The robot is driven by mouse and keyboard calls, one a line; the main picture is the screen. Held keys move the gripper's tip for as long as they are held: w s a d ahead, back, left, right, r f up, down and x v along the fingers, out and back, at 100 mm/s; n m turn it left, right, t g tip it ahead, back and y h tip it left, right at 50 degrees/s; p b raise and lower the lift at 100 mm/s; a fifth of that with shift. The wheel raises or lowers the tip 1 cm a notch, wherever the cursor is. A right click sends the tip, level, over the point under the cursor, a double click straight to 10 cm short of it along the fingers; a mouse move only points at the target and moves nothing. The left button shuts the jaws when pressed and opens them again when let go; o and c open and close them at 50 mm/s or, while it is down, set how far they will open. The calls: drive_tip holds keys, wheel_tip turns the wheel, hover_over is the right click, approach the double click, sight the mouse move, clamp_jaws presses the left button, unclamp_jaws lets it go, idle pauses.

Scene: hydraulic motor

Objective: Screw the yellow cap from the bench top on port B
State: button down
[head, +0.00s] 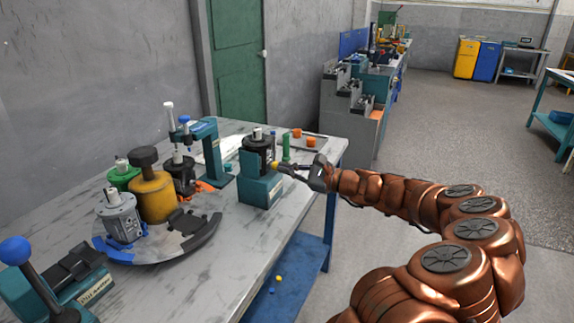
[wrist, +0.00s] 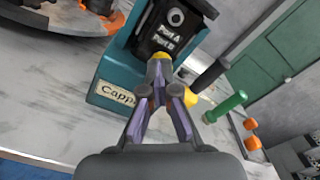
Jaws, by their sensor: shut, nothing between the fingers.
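The black motor (head: 256,143) stands in a teal holder (head: 262,190) with a label beginning "Capp". In the wrist view the motor (wrist: 165,30) bears the words Port A and Port B. A yellow cap (wrist: 160,56) is at the motor's face, right beyond the fingertips of my gripper (wrist: 158,72). My gripper is shut and empty, pointing at the motor; it also shows in the head view (head: 290,169). A second yellow piece (wrist: 191,97) shows beside the right finger, partly hidden. The fingers hide the lower port area, and I cannot tell whether they touch the cap.
A green cylinder (head: 286,148) and orange caps (head: 311,142) are beyond the holder. A teal press (head: 215,155) and a round fixture with several motors (head: 150,240) stand to the left. A yellow piece (head: 279,278) lies on the blue lower shelf (head: 300,262).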

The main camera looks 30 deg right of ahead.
drive_tip(key=shift+a+r+m+p, duration=0.1)
drive_tip(key=shift+m+p, duration=0.6)
drive_tip(key=shift+p, duration=0.8)
drive_tip(key=shift+a+r+m+p, duration=0.1)
drive_tip(key=shift+m+p, duration=0.6)
drive_tip(key=shift+p, duration=0.8)
drive_tip(key=shift+w+f+m+p, duration=0.15)
drive_tip(key=shift+m+p, duration=0.55)
drive_tip(key=shift+p, duration=0.6)
drive_tip(key=shift+r+p, duration=0.2)
drive_tip(key=shift+p, duration=0.55)
drive_tip(key=shift+m+p, duration=1.1)
drive_tip(key=shift+p, duration=0.9)
drive_tip(key=c, duration=1.2)
unclamp_jaws()
drive_tip(key=shift+f, duration=0.1)
drive_tip(key=shift+c, duration=0.2)
drive_tip(key=shift+d+f, duration=0.2)
drive_tip(key=shift+d, duration=0.1)
drive_tip(key=shift+f, duration=0.1)
